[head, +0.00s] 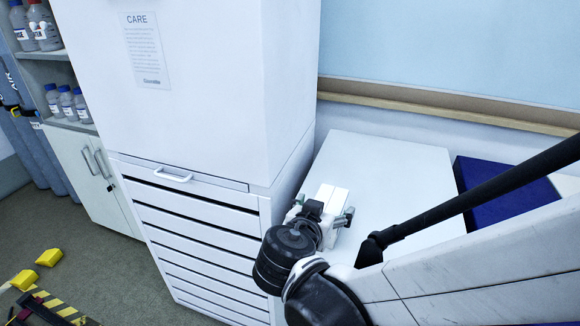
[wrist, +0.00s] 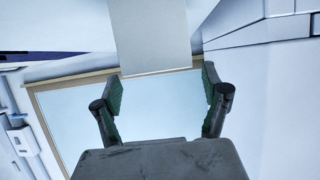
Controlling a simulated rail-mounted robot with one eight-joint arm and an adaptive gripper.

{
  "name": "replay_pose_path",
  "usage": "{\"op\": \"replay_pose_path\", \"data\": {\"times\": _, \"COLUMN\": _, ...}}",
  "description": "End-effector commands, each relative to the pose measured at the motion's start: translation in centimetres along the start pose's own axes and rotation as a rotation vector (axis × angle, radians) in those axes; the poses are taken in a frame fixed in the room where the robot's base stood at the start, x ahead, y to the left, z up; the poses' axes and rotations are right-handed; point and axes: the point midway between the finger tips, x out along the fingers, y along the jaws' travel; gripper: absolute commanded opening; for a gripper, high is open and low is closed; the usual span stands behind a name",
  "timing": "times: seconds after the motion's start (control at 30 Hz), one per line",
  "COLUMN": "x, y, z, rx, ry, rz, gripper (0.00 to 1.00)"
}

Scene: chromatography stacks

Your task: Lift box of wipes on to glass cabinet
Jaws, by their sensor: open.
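My gripper (head: 326,206) is over the white surface beside the tall white drawer unit in the head view. In the wrist view its two dark green fingers (wrist: 162,76) are spread wide and open. A plain pale box-like thing (wrist: 150,36) reaches down from the top edge to between the fingertips, with a gap on both sides; it may be the box of wipes. A small white block (head: 333,194) shows at the gripper in the head view; I cannot tell whether it is the same thing. I cannot make out a glass cabinet for certain.
The white drawer unit (head: 200,230) stands close left of my gripper. A dark blue block (head: 492,190) sits at the right on the white surface (head: 390,165). A wall with a wooden rail (head: 440,105) runs behind. Shelves with bottles (head: 65,103) stand at the far left.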

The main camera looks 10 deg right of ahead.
Motion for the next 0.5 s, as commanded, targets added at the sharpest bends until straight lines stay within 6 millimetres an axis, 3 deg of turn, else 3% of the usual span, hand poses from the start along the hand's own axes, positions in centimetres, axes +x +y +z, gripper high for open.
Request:
{"op": "replay_pose_path", "data": {"times": 0.23, "x": 3.2, "y": 0.0, "z": 0.3, "rx": 0.002, "ry": -0.001, "rz": 0.004, "gripper": 0.78}}
{"op": "replay_pose_path", "data": {"times": 0.5, "x": 4.5, "y": 0.0, "z": 0.2, "rx": 0.001, "ry": 0.000, "rz": 0.001, "gripper": 0.78}}
